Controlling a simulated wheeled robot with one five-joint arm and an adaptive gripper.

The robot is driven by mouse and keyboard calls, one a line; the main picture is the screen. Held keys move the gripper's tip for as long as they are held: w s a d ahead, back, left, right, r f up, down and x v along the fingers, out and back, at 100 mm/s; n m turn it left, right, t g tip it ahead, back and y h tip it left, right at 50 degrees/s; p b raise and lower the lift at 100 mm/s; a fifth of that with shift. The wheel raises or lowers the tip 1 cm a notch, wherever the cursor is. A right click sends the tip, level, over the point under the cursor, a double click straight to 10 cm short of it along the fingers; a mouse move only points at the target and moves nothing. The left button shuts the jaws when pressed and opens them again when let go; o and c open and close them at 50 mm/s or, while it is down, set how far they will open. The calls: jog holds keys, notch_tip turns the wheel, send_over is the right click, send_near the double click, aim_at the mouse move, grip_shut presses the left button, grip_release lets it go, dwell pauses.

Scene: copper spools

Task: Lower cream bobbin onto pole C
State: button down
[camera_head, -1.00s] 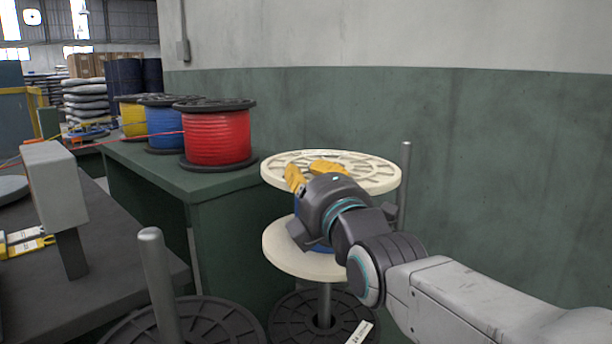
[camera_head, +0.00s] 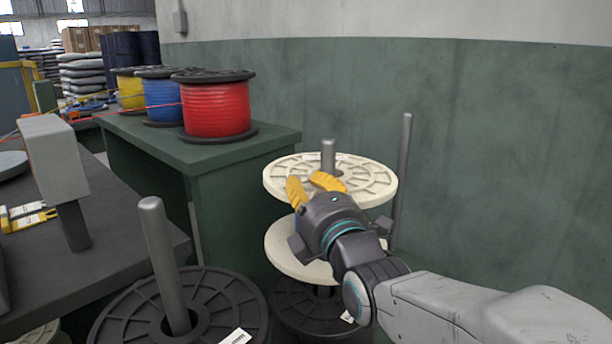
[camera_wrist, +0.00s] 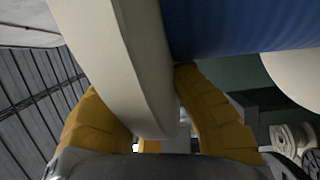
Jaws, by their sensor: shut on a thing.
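The cream bobbin (camera_head: 370,177) has two pale flanges with blue winding between them and looks roughly level. A grey pole (camera_head: 328,152) passes through it and sticks out above the top flange. The lower flange hangs a little above a black spool flange (camera_head: 300,306) around the same pole. My gripper (camera_head: 311,183) is shut on the rim of the top flange, its yellow fingers on either side. In the wrist view the cream flange (camera_wrist: 115,60) lies between the fingers, with blue winding (camera_wrist: 240,22) beside it. No pole letter is readable.
Another grey pole (camera_head: 162,260) stands front left in a black spool. A thin pole (camera_head: 402,180) stands behind right, near the green wall. Red (camera_head: 216,108), blue (camera_head: 163,98) and yellow spools stand on the green cabinet at left. A dark table (camera_head: 120,235) is front left.

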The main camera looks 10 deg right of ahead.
jog(key=shift+f, duration=2.15)
